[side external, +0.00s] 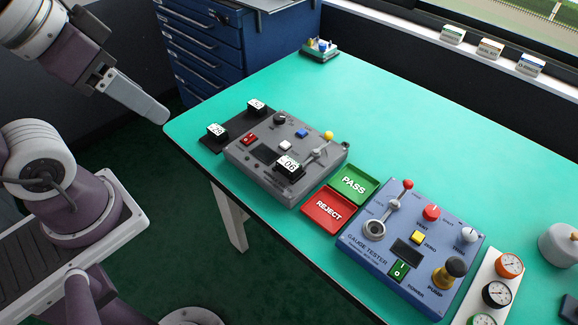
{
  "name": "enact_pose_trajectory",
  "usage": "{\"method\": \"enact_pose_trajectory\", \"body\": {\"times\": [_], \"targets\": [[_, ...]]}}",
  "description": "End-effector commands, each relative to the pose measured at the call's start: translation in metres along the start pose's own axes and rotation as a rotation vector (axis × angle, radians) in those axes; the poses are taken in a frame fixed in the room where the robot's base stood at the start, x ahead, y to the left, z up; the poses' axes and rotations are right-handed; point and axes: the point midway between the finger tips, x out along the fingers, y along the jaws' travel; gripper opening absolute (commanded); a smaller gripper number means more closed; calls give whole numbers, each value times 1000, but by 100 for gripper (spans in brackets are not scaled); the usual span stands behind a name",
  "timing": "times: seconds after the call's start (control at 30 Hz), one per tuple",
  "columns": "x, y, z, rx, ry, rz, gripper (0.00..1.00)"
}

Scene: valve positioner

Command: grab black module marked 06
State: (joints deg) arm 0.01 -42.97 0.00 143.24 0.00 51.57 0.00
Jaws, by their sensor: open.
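The black module marked 06 (289,165) sits on the front right part of the grey valve positioner box (250,167), with its white label facing up. Two other black modules with white labels, one at the back (257,107) and one at the left (216,131), sit on a dark tray (238,124) beside the box. The left one seems to read 29; the back one is hard to read. My gripper (150,108) is at the upper left, off the table edge, apart from all the modules. Only one long grey finger shows clearly, and nothing is held.
A green PASS tray (353,184) and a red REJECT tray (327,211) lie right of the grey box. A blue gauge tester (405,250) with levers and knobs stands further right. A blue drawer cabinet (205,45) stands behind. The table's back middle is clear.

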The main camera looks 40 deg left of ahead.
Motion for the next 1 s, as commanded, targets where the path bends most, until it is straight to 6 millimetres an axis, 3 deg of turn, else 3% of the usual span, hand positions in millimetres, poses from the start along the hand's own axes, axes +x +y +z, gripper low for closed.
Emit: {"method": "enact_pose_trajectory", "body": {"times": [0.13, 0.27, 0.47, 0.6, 0.8, 0.9, 1.0], "targets": [[3, 2, -4, -24, -30, 7, 58], [26, 12, -30, -189, -215, 63, 58], [108, 20, -85, -620, -588, 200, 58], [188, 11, -107, -958, -827, 299, 58], [303, -9, -102, -1417, -1093, 429, 58], [338, -15, -92, -1560, -1165, 468, 58], [354, -17, -86, -1630, -1197, 488, 58]]}}
